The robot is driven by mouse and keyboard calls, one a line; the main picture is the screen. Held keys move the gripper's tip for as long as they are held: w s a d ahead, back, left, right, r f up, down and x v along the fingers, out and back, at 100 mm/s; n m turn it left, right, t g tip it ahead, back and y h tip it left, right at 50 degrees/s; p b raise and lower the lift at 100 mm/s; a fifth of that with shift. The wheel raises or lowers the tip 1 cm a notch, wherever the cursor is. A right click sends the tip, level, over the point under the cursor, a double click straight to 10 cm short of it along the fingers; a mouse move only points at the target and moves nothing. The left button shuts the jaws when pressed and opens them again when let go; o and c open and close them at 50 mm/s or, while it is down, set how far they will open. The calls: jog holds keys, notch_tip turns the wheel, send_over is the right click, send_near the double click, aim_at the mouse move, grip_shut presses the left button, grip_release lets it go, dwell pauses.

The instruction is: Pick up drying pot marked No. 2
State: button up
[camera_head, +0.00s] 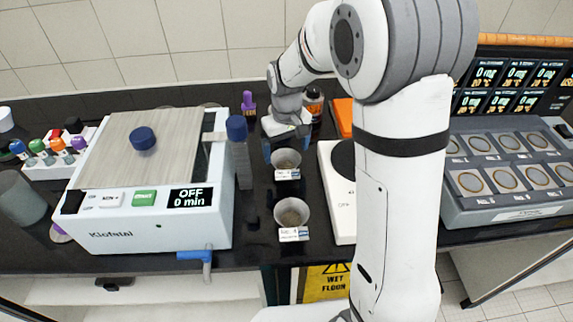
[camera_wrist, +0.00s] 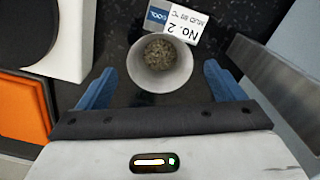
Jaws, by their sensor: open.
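The drying pot marked No. 2 (camera_wrist: 160,82) is a pale round cup with grey-brown grainy material inside. It stands upright on the dark counter, its white and blue label card (camera_wrist: 176,24) on its far side in the wrist view. In the head view this pot (camera_head: 287,160) is the rear of two pots. My gripper (camera_wrist: 159,68) is open, with one blue finger on each side of the pot and a visible gap at both sides. In the head view my gripper (camera_head: 286,146) is just behind the pot. Whether the fingertips are at rim height is unclear.
Another pot (camera_head: 291,213) stands nearer the front edge. The sieve shaker (camera_head: 160,225) with a tall grey column is to the left. A white balance (camera_head: 343,225) is to the right, with an orange object (camera_head: 343,112) behind it. Purple-capped (camera_head: 249,104) and orange-labelled (camera_head: 313,104) bottles stand behind.

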aim_at(287, 162)
notch_tip(287, 162, down, 5)
jog(key=shift+f+p, duration=0.15)
jog(key=shift+p, duration=0.3)
jog(key=shift+c, duration=0.2)
jog(key=c, duration=0.9)
